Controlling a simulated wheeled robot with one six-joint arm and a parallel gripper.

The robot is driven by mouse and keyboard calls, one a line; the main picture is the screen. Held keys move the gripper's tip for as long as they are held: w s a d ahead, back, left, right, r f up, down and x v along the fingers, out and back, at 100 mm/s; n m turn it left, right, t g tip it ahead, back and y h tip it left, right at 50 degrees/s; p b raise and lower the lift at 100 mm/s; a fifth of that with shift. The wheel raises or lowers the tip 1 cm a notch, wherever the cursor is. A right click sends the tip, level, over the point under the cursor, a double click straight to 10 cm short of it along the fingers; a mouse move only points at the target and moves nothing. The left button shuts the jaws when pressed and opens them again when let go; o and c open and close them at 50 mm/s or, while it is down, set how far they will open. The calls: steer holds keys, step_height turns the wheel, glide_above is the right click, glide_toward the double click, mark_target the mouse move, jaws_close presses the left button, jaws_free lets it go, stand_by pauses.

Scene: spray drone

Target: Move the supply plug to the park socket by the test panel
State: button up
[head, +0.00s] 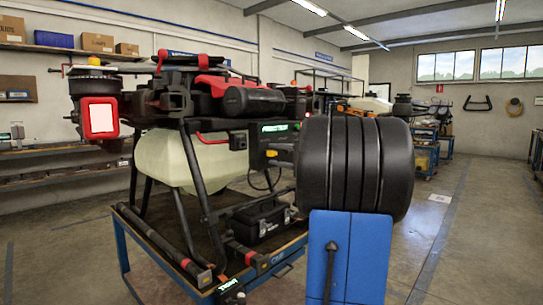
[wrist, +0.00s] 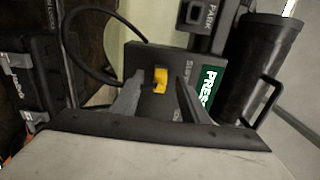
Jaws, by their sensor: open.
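In the wrist view, a yellow piece (wrist: 160,80), apparently the supply plug, sits at the dark panel box (wrist: 140,60) beside a partly hidden label starting "SUP". My gripper (wrist: 160,84) is open, with one finger on each side of the yellow piece; I cannot tell whether they touch it. The park socket (wrist: 194,14) is on a dark block at the top, next to the word "PARK". The test panel's lit green display (wrist: 208,86) is right of the fingers. In the head view the panel (head: 275,128) shows on the drone stand; my gripper is hidden there.
A black cable (wrist: 72,45) loops left of the box. A black cylinder (wrist: 262,65) with a handle stands close on the right. A black toolbox (head: 262,221) sits on the blue-framed cart (head: 150,240), below the drone's pale tank (head: 180,160).

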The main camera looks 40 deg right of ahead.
steer(key=shift+c, duration=0.3)
jaws_close()
steer(key=shift+s, duration=0.1)
steer(key=shift+s+d, duration=0.2)
steer(key=shift+s, duration=2.55)
steer(key=shift+s, duration=0.15)
